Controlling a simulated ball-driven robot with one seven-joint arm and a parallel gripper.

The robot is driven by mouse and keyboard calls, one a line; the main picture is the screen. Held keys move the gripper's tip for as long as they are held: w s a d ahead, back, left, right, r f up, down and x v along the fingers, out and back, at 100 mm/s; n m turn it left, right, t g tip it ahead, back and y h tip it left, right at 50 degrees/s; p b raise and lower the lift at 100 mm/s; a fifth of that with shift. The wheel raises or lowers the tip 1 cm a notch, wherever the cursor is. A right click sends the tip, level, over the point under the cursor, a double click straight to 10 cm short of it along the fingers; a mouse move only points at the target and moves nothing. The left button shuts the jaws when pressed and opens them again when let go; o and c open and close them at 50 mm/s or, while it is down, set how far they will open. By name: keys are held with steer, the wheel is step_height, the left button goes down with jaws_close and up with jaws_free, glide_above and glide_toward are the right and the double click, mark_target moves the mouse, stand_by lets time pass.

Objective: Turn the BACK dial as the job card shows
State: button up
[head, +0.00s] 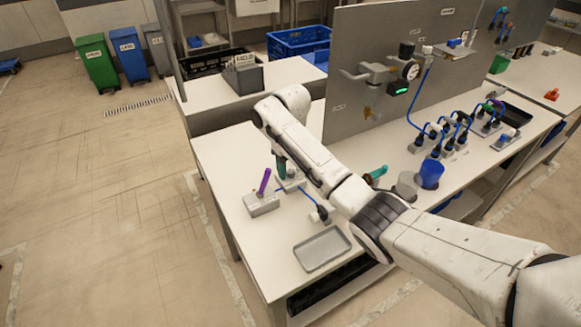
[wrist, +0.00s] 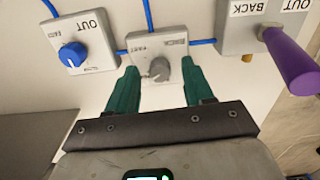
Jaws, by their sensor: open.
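In the wrist view a small grey box with a grey dial (wrist: 159,69) is at the upper middle; its label is upside down and too small to read surely, so I cannot confirm it is the BACK dial. My gripper (wrist: 159,76) is open, with one green finger on each side of the grey dial and visible gaps. A box with a blue dial (wrist: 73,55), marked OUT, is to the left. In the head view my gripper (head: 283,168) is partly hidden by my arm, over the small boxes on the near bench. I cannot make out a job card.
Blue cables join the boxes. In the head view a grey tray (head: 322,249) lies on the bench, and a grey panel (head: 345,60) stands behind.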

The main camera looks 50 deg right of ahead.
steer(key=shift+c, duration=0.2)
jaws_close()
stand_by(0.3)
steer(key=shift+r+m+p, duration=0.1)
steer(key=shift+m+p, duration=0.2)
steer(key=shift+p, duration=0.1)
steer(key=shift+m+p, duration=0.6)
steer(key=shift+p, duration=0.05)
steer(key=m+p, duration=0.2)
steer(key=m, duration=0.1)
steer(key=m+p, duration=0.2)
steer(key=m, duration=0.2)
steer(key=shift+m+p, duration=0.45)
steer(key=shift+m, duration=1.05)
steer(key=shift+d, duration=0.1)
